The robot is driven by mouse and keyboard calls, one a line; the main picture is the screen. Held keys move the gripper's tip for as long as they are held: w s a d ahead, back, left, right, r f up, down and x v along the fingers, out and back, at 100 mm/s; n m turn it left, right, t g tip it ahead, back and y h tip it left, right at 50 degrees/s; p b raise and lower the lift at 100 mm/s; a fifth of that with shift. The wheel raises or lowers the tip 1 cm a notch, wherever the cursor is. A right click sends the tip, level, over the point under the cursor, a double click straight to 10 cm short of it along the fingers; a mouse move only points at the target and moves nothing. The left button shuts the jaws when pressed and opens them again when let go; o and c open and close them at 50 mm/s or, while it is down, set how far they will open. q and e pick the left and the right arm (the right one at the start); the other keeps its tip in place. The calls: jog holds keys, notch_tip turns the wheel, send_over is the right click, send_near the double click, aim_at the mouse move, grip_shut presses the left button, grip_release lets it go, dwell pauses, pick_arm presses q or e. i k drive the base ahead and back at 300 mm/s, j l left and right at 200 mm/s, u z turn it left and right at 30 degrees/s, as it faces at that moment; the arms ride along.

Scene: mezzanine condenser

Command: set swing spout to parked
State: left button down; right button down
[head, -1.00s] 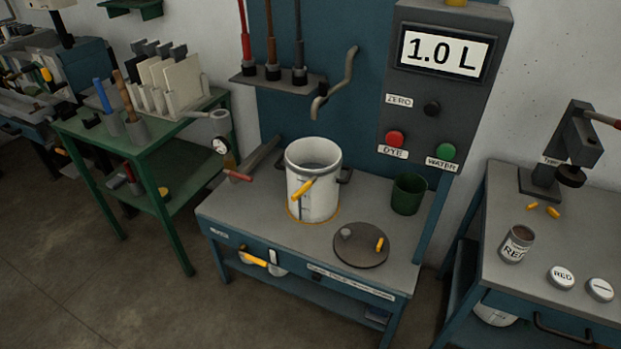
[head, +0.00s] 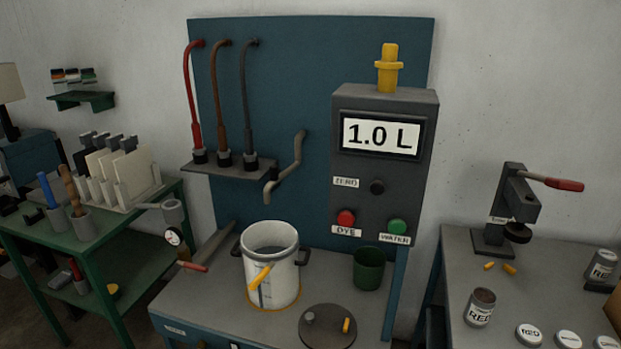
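The grey bent pipe (head: 291,170), which looks like the swing spout, is mounted on the blue back panel (head: 320,75). It bends down and to the left, and its lower end appears just above the white pot in the picture. I cannot tell whether that end is directly over the pot's opening. The white pot (head: 283,283) stands open on the bench, with dark side handles and a yellow lever on its front. Neither of my grippers is in view.
A control box (head: 350,101) reads 1.0 L, with red DYE and green WATER buttons. A green cup (head: 368,268) and a round dark lid (head: 325,335) are on the bench (head: 200,300). A green rack table (head: 112,232) stands left, another bench (head: 460,258) right.

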aim_at(276, 176)
jog(key=i+j+z, duration=0.1)
jog(key=j+z, duration=0.9)
jog(key=j, duration=0.85)
jog(key=j+z, duration=0.2)
jog(key=j, duration=1.55)
jog(key=k+u, duration=0.05)
jog(key=k, duration=0.05)
